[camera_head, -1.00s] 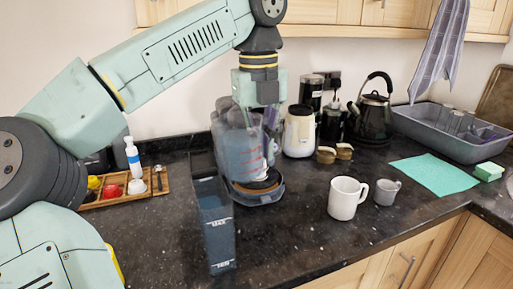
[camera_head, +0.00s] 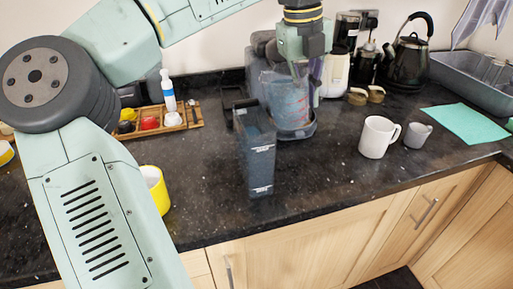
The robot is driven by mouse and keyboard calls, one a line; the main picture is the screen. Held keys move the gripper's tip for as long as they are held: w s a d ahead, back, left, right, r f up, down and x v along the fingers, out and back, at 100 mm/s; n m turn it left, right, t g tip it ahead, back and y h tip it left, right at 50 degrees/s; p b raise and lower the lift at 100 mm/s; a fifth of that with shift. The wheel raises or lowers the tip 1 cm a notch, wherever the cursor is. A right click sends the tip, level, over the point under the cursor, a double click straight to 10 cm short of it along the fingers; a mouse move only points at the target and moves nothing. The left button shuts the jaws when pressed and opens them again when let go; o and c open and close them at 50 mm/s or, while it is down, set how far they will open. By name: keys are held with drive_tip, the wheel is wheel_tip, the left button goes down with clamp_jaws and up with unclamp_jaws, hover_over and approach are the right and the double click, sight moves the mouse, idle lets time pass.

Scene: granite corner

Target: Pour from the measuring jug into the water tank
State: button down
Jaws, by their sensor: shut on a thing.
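The measuring jug (camera_head: 288,100) is clear with red markings. It looks about upright, in front of the coffee machine and over its round dark base. My gripper (camera_head: 302,68) comes down from above at the jug's upper right side and is shut on it; the fingers' exact contact is hard to see. The water tank (camera_head: 257,158) is a tall, dark blue, see-through box with white level lines. It stands upright on the counter, in front and to the left of the jug. Any liquid level is unclear.
The coffee machine (camera_head: 263,45) stands behind the jug. A white mug (camera_head: 376,138) and a grey cup (camera_head: 417,135) stand to the right, near a green cloth (camera_head: 465,122). A wooden tray (camera_head: 188,120) with small items lies left. The counter before the tank is clear.

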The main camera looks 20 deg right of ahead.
drive_tip(key=shift+d+f+h+b, duration=0.2)
drive_tip(key=shift+f+h+b, duration=0.2)
drive_tip(key=shift+f+b, duration=0.4)
drive_tip(key=shift+d+h+b, duration=0.1)
drive_tip(key=shift+h+b, duration=0.5)
drive_tip(key=shift+b, duration=0.35)
idle(0.8)
drive_tip(key=shift+d+r+h+b, duration=0.1)
drive_tip(key=shift+r+h+b, duration=0.5)
drive_tip(key=shift+h+b, duration=0.65)
idle(1.5)
drive_tip(key=shift+r+h+b, duration=0.8)
drive_tip(key=shift+h+b, duration=0.25)
drive_tip(key=shift+h, duration=0.2)
idle(1.5)
